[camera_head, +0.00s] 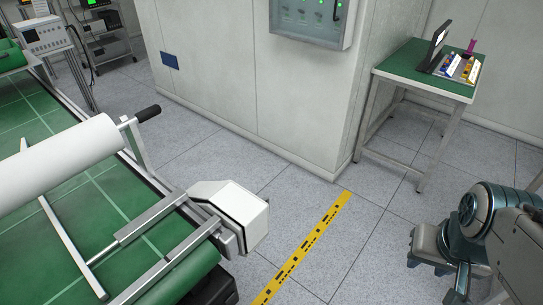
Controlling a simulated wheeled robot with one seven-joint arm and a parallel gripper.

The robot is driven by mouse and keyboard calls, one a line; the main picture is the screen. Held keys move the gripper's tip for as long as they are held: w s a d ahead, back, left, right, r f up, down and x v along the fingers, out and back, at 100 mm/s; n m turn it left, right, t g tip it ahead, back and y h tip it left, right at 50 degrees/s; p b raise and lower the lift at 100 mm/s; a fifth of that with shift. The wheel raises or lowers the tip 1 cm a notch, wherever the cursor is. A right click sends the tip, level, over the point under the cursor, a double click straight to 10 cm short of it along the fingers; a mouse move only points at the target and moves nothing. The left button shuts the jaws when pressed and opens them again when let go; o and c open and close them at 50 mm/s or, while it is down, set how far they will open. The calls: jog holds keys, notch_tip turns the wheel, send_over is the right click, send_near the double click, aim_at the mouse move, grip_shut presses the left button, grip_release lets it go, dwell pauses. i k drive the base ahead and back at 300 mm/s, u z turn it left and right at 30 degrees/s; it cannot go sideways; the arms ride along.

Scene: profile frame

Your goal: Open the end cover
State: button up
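A white, box-like end cover (236,205) with chamfered corners sits at the near right end of the metal profile frame (150,232). A dark seam runs around its outer face, and it looks closed against the frame end. My gripper (468,284) is at the lower right, well to the right of the cover and apart from it, with open floor between them.
The frame lies on a green-topped conveyor (105,195) with a white roll (60,160) and a black-handled crank (147,114). A green table (425,75) stands back right. A wall cabinet (312,20) hangs behind. Yellow tape (303,250) crosses the clear floor.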

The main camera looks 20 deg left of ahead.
aim_at(252, 213)
jog(key=i, duration=1.9)
jog(key=u, duration=2.1)
jog(key=k, duration=0.8)
jog(key=u, duration=0.85)
jog(key=i, duration=0.15)
jog(key=u, duration=0.05)
